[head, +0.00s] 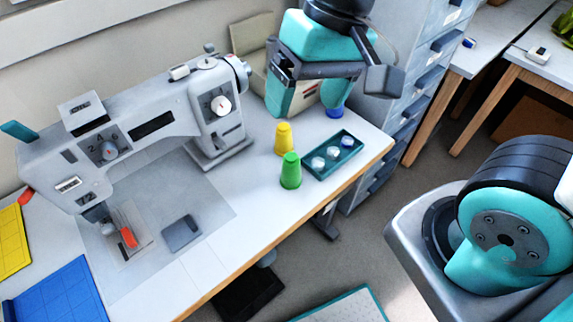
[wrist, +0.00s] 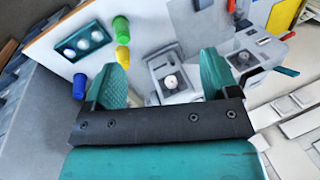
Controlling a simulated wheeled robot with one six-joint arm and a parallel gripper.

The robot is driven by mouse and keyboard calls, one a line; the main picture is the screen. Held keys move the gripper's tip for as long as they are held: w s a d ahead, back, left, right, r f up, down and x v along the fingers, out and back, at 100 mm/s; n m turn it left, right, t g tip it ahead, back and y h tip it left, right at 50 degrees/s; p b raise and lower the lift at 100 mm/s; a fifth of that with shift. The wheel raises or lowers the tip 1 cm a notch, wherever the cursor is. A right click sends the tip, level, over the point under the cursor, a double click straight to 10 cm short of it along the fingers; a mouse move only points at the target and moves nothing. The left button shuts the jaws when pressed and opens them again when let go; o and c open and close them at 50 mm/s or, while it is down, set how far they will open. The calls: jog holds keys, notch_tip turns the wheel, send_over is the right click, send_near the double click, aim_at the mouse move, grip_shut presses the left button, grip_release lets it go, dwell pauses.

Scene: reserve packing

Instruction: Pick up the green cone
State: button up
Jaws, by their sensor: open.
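The green cone (head: 290,170) stands upright on the white table, near its right edge. It also shows at the top of the wrist view (wrist: 121,27). A yellow cone (head: 283,138) stands just behind it and shows in the wrist view too (wrist: 123,56). A blue cone (head: 335,110) stands farther back, its upper part hidden in the head view; the wrist view shows it (wrist: 79,85) by my left finger. My gripper (wrist: 162,62) is open and empty, its teal fingers wide apart. It is apart from the green cone, which lies beyond the left finger in the picture.
A teal tray (head: 349,158) with small round pieces lies right beside the green cone. A large grey sewing machine (head: 150,125) stands left of the cones. A grey drawer cabinet (head: 397,70) stands behind the table. The white tabletop (head: 245,222) in front of the cone is clear.

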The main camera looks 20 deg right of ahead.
jog(key=w+d+f+m+h+b, duration=0.2)
jog(key=w+f+m+b, duration=0.1)
jog(key=w+f+m, duration=0.4)
jog(key=m+h+b, duration=0.1)
jog(key=m+b, duration=0.2)
jog(key=m, duration=0.5)
send_over(291, 169)
jog(key=w+d, duration=0.2)
notch_tip(291, 169, down, 6)
jog(key=shift+m, duration=0.3)
jog(key=shift+a+f+p, duration=0.15)
jog(key=shift+f+p, duration=0.2)
jog(key=shift+f, duration=2.55)
jog(key=shift+a+f+p, duration=0.2)
jog(key=shift+f+p, duration=0.15)
jog(key=shift+f, duration=2.55)
jog(key=shift+a+f+p, duration=0.15)
jog(key=shift+f+p, duration=0.2)
jog(key=shift+f, duration=2.55)
jog(key=c, duration=1.1)
